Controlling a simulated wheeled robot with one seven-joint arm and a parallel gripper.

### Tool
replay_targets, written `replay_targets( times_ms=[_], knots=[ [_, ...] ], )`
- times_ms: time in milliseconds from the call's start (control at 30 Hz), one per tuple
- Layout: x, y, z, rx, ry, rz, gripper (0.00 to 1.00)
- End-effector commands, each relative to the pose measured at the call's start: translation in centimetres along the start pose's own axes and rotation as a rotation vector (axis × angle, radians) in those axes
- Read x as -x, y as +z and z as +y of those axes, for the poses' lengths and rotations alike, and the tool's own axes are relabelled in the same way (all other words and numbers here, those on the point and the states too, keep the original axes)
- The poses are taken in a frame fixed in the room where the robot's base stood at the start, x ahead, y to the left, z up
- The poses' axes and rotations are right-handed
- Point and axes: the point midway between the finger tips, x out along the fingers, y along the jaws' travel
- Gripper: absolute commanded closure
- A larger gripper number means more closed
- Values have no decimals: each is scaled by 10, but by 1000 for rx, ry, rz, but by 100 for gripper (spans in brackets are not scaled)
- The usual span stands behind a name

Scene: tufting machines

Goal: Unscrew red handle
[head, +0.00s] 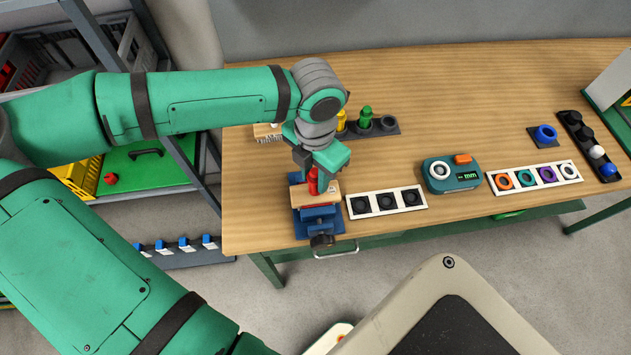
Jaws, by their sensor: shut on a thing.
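The red handle (313,182) stands upright on a light wooden block (328,189) held in a blue vise (317,214) at the table's left front. My gripper (316,166) points down over the red handle and is shut on its upper part. The fingers and my wrist hide the top of the handle. I cannot see whether any thread shows below it.
A rack with yellow and green handles (365,116) stands just behind. To the right on the table (450,100) are a white tray with black rings (366,206), a teal measuring device (466,182) and a tray of coloured rings (564,173). The table's back middle is clear.

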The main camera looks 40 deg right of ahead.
Motion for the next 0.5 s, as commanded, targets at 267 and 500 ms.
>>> replay_targets(
  times_ms=[267, 500],
  knots=[
    [0, 0, 0, 315, 0, -1, 91],
    [1, 0, 0, 590, 1, -1, 91]
  ],
)
